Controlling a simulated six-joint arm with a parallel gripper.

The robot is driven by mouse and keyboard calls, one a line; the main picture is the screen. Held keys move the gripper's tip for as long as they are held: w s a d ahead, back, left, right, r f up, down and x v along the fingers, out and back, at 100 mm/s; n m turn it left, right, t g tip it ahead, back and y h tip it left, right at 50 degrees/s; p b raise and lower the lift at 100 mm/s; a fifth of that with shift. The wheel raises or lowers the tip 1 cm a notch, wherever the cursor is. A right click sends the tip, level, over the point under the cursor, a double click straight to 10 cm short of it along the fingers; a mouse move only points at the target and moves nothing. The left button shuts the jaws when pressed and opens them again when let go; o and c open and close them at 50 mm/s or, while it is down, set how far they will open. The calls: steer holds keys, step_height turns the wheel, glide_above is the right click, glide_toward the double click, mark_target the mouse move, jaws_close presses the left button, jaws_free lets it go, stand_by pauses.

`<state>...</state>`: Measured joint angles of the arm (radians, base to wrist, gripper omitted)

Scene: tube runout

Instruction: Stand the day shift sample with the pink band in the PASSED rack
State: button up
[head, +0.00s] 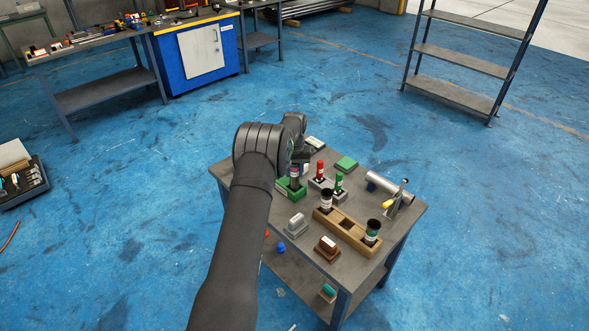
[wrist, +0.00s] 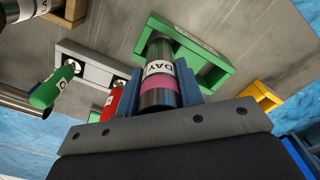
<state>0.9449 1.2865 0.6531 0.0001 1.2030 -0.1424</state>
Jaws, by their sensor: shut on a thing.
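The day shift sample (wrist: 158,82) is a dark tube with a white label reading DAY and a pink band. My gripper (wrist: 160,90) is shut on it, one blue finger on each side. Its far end is at an opening of a green rack (wrist: 208,70); I cannot tell how deep it sits. In the head view the green rack (head: 283,192) is at the left of the table, with the tube (head: 295,174) upright over it beside my gripper (head: 297,160). No rack lettering is readable, so I cannot tell which is PASSED.
A grey rack (head: 328,194) beside it holds a red tube (head: 320,170) and a green tube (head: 339,183). A wooden rack (head: 348,230) holds two dark tubes. A grey block (head: 296,226), brown block (head: 327,249) and metal cylinder (head: 389,187) are on the table (head: 270,212).

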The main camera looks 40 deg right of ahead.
mark_target(295, 178)
steer(key=shift+f, duration=2.05)
steer(key=o, duration=1.1)
steer(key=shift+o, duration=0.2)
steer(key=shift+r, duration=0.1)
step_height(295, 178, up, 17)
steer(key=shift+r, duration=0.1)
step_height(295, 178, down, 17)
steer(key=shift+f, duration=0.15)
steer(key=shift+r, duration=0.3)
steer(key=shift+f, duration=0.2)
